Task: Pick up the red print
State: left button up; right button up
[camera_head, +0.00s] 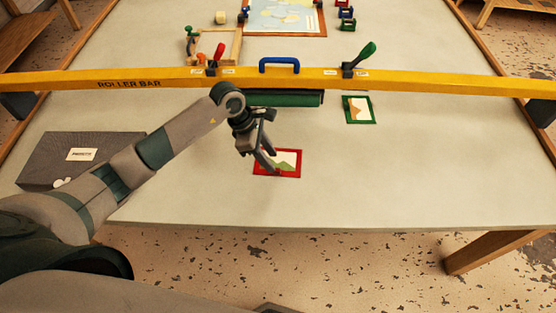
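The red print (291,161) is a small red-bordered picture with a white and green middle. It lies flat on the table near the front edge, in the middle of the head view. My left gripper (272,163) reaches in from the left, with its fingers pointing down at the print's left part and covering some of it. I cannot tell whether the fingers touch the print or hover above it, nor how far apart they are.
A yellow roller bar (420,84) with a blue handle (279,64) spans the table behind the print. A green-bordered print (359,110) lies to the right. A dark grey box (55,150) sits at left. The table (420,180) is clear at front right.

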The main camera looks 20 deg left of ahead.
aim_at(277, 170)
dwell(0.3)
pick_arm(q)
jog(key=shift+d+f+p, duration=0.2)
jog(key=shift+f+p, duration=0.4)
jog(key=shift+p, duration=0.2)
jog(key=p+x, duration=0.1)
jog(key=x, duration=0.1)
jog(key=shift+d+f+p, duration=0.1)
jog(key=shift+f+p, duration=0.2)
jog(key=shift+f, duration=0.15)
jog(key=shift+w+d+f, duration=0.1)
jog(key=shift+f, duration=0.45)
grip_shut()
